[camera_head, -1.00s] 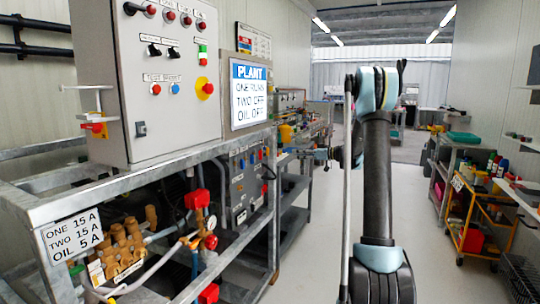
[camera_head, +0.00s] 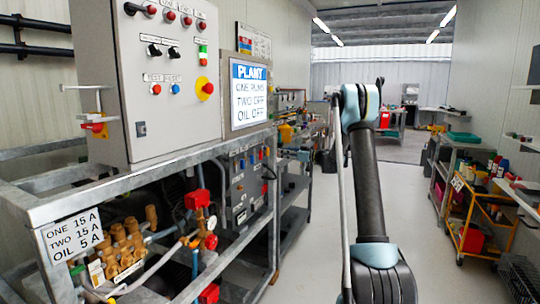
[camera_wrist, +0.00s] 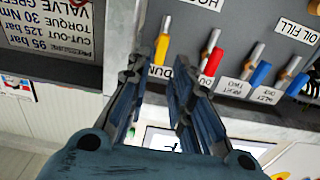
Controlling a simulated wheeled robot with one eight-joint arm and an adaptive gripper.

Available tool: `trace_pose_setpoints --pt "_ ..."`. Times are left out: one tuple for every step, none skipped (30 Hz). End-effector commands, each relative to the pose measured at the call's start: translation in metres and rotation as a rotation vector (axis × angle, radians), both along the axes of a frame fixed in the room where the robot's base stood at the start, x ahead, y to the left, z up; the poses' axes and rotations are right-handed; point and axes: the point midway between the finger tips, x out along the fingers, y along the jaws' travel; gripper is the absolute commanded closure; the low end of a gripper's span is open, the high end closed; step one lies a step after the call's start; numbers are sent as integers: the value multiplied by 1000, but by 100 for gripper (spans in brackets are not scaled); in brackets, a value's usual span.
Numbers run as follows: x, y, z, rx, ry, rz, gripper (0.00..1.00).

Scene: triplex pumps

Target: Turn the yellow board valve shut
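The yellow valve lever (camera_wrist: 160,50) hangs from the grey valve board (camera_wrist: 228,22), seen upside down in the wrist view. My gripper (camera_wrist: 158,70) is open, with a finger to either side of the yellow lever in the picture. The lever shows in the gap near the fingertips; I see no clear contact. A red lever (camera_wrist: 211,62) is close to the right finger. Blue levers (camera_wrist: 260,74) are further right. In the head view the board (camera_head: 238,190) is under the plant sign, but I cannot make out the yellow lever there. My gripper is hidden in that view.
A printed plate (camera_wrist: 50,27) with pressure and torque figures is left of the levers. The grey control cabinet (camera_head: 150,80) and metal frame (camera_head: 130,182) stand at left in the head view. A yellow trolley (camera_head: 468,215) is at right. The aisle floor between is clear.

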Motion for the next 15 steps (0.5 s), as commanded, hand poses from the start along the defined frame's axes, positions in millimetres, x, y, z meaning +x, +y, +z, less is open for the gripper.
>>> trace_pose_setpoints --pt "3 9 0 0 0 2 79" --pt "5 14 0 0 0 1 79" --pt "7 21 0 0 0 2 79" --pt "8 26 0 0 0 3 79" --pt "10 31 0 0 0 2 79" --pt "13 37 0 0 0 1 79" --pt "15 41 0 0 0 1 79" --pt "16 46 0 0 0 2 79" --pt "18 51 0 0 0 2 79" --pt "20 55 0 0 0 1 79" --pt "21 58 0 0 0 1 79" --pt "23 62 0 0 0 0 79" --pt "23 65 0 0 0 0 79" --pt "24 67 0 0 0 0 79" --pt "25 70 0 0 0 1 79"
